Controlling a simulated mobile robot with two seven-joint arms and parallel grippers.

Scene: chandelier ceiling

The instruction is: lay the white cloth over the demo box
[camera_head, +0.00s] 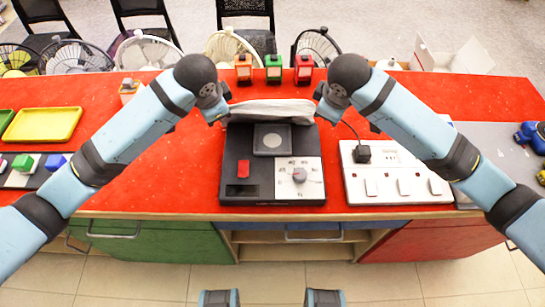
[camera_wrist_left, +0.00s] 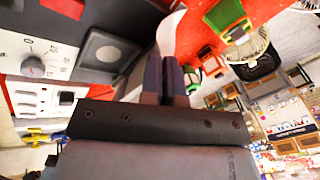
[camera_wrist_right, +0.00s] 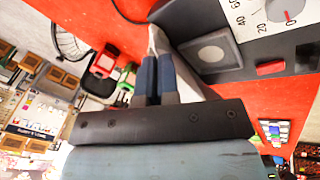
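The demo box (camera_head: 236,152) is a dark grey box with a red button, a dial panel and a square pad, at the front middle of the red table. The white cloth (camera_head: 270,107) is a narrow, bunched strip stretched level along the box's back edge. My left gripper (camera_head: 221,114) is shut on its left end. My right gripper (camera_head: 322,112) is shut on its right end. In the right wrist view, the cloth (camera_wrist_right: 191,82) runs from the closed fingers. The box's pad, button and dial are uncovered. Whether the cloth touches the box's back edge cannot be told.
A white socket panel (camera_head: 395,185) with a black plug is right of the box. A yellow tray (camera_head: 43,124) and coloured blocks lie at the left. The red tabletop (camera_head: 180,170) left of the box is clear.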

